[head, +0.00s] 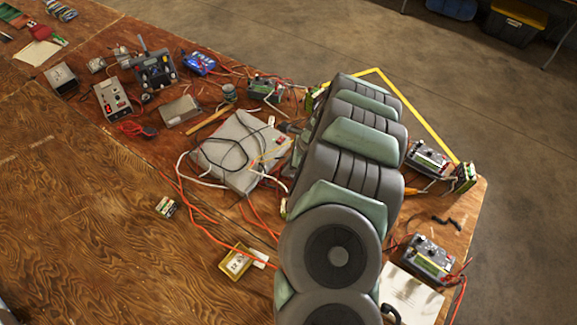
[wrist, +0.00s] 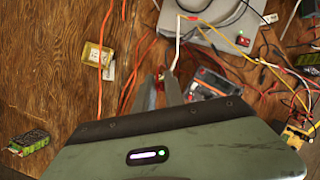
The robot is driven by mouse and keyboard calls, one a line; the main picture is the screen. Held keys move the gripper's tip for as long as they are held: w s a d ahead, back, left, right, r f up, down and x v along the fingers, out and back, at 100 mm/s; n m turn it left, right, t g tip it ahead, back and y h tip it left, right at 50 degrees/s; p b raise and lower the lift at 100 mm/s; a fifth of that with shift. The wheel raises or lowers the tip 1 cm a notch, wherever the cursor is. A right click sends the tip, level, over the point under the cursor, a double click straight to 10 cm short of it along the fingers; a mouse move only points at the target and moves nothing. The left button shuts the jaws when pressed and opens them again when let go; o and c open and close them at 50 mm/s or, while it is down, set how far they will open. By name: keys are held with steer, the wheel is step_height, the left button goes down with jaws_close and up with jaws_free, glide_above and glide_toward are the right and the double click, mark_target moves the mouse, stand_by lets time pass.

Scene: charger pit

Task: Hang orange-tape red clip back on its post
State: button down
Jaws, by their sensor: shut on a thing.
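In the wrist view my gripper (wrist: 164,80) points down over the wooden bench, its two grey fingers close together. A small red piece (wrist: 160,84) shows between the fingertips, and I take it for the red clip; its orange tape cannot be made out. A white lead (wrist: 178,45) runs up from near the fingertips to the grey box. A dark battery-like box (wrist: 208,84) with red on it lies just right of the fingers. I cannot tell which post is the clip's. In the head view my arm hides the gripper and the clip.
The grey box (head: 240,150) with loose cables also shows in the wrist view (wrist: 222,32). A yellow box (head: 236,262) lies near orange wires. Chargers stand at right (head: 428,160) (head: 432,262).

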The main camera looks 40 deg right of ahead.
steer(key=shift+r, duration=0.1)
steer(key=shift+w+d, duration=0.15)
steer(key=w+d+f+m+t+h+b, duration=0.1)
steer(key=w+d+m+h+b, duration=0.1)
steer(key=w+d+m+b, duration=0.5)
step_height(320, 180, down, 11)
steer(key=d+n+b, duration=0.2)
steer(key=b, duration=0.7)
steer(key=shift+w+r, duration=0.15)
steer(key=shift+w, duration=0.15)
steer(key=shift+d+f, duration=0.1)
steer(key=shift+f, duration=0.1)
steer(key=shift+f+b, duration=3.25)
steer(key=shift+f, duration=0.1)
steer(key=shift+f+b, duration=0.2)
steer(key=shift+b, duration=0.6)
